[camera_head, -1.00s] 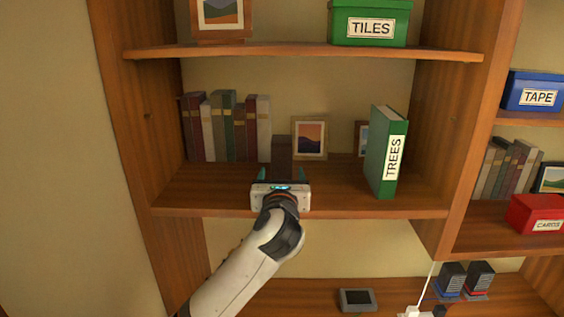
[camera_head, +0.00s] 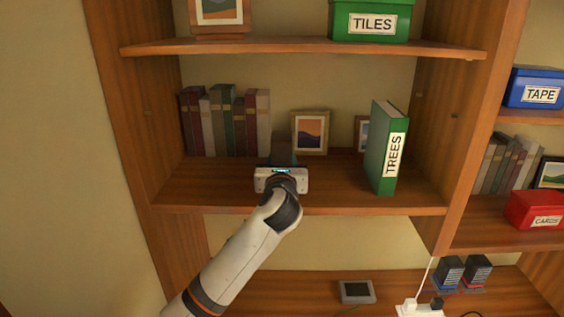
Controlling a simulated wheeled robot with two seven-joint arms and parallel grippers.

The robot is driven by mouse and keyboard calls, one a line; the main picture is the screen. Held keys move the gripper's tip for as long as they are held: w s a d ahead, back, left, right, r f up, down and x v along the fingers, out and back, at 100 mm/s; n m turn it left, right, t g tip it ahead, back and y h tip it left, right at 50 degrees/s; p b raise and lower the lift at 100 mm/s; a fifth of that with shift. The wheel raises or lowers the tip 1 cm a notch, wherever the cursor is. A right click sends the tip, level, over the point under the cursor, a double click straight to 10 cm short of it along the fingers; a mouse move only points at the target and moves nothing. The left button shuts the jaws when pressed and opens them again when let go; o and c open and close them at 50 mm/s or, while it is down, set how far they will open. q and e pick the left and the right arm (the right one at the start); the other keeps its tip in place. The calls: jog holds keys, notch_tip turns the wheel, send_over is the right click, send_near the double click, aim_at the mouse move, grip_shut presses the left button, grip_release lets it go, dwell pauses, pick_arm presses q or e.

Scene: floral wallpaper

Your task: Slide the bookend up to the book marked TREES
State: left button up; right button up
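The green book marked TREES (camera_head: 384,150) stands upright on the middle shelf (camera_head: 340,185), right of centre. A dark upright block, likely the bookend (camera_head: 283,153), stands left of the book with a clear gap between them. My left gripper (camera_head: 281,168) is directly in front of the block. The gripper body hides the block's lower part. The fingers are hidden or blend with the dark block, so I cannot tell whether they touch or grip it. My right gripper is not in view.
A row of several books (camera_head: 226,122) stands at the shelf's left. A framed picture (camera_head: 310,132) stands behind the gap, and another frame (camera_head: 361,133) is partly behind the TREES book. The shelf above carries a green TILES box (camera_head: 371,20). Shelf boards bound the space above and below.

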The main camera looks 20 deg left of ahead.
pick_arm(q)
grip_shut()
jog(key=shift+w+d+p, duration=0.15)
jog(key=shift+w+d, duration=0.15)
jog(key=shift+d, duration=0.85)
jog(key=shift+w+d+p, duration=0.2)
jog(key=shift+w+d, duration=0.15)
jog(key=shift+d, duration=0.85)
jog(key=shift+w+d+p, duration=0.15)
jog(key=shift+w+d, duration=0.15)
jog(key=shift+d, duration=0.85)
jog(key=shift+w+d, duration=0.4)
jog(key=shift+d, duration=0.95)
jog(key=shift+w+d, duration=0.4)
jog(key=shift+d, duration=0.95)
jog(key=shift+w+d, duration=0.4)
jog(key=shift+d, duration=0.95)
jog(key=o, duration=1)
grip_release()
jog(key=shift+c, duration=0.2)
jog(key=v, duration=1.1)
